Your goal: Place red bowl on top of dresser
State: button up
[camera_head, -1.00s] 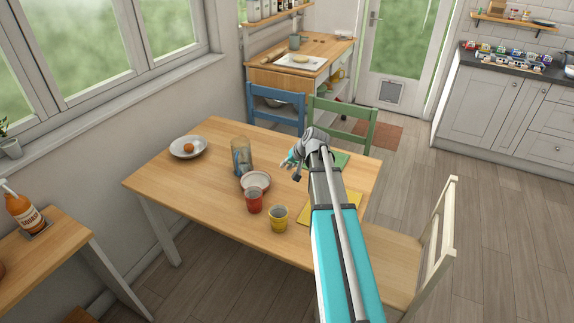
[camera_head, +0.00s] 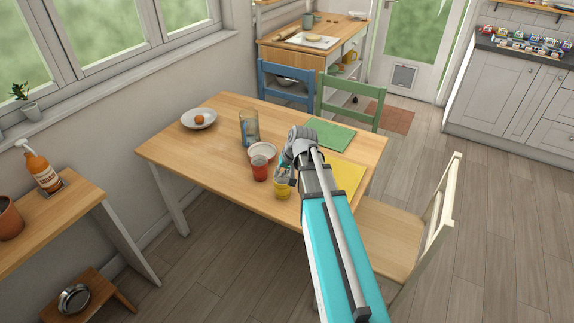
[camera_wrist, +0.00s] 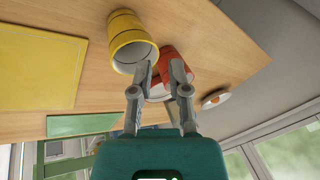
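A small bowl (camera_head: 262,151), pale inside, sits on the wooden table behind a red cup (camera_head: 259,170). Its outer colour is hard to tell in the head view; part of a red and white rim (camera_wrist: 158,92) shows between my fingers in the wrist view.
A glass (camera_head: 249,127) and a plate (camera_head: 190,123) with a round orange item stand behind the bowl. Green (camera_head: 330,135) and yellow (camera_head: 346,178) mats lie right. Blue (camera_head: 287,78) and green (camera_head: 349,105) chairs stand between table and back unit.

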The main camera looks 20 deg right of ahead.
jog(key=s+a+f+n+g+h+b, duration=0.2)
jog(key=s+a+f+b, duration=0.4)
jog(key=s+a, duration=0.5)
jog(key=s+f+n+g, duration=0.1)
jog(key=s, duration=0.2)
jog(key=shift+a+f+g+h, duration=0.25)
jog(key=shift+f+g+h, duration=0.05)
jog(key=shift+f+h, duration=0.1)
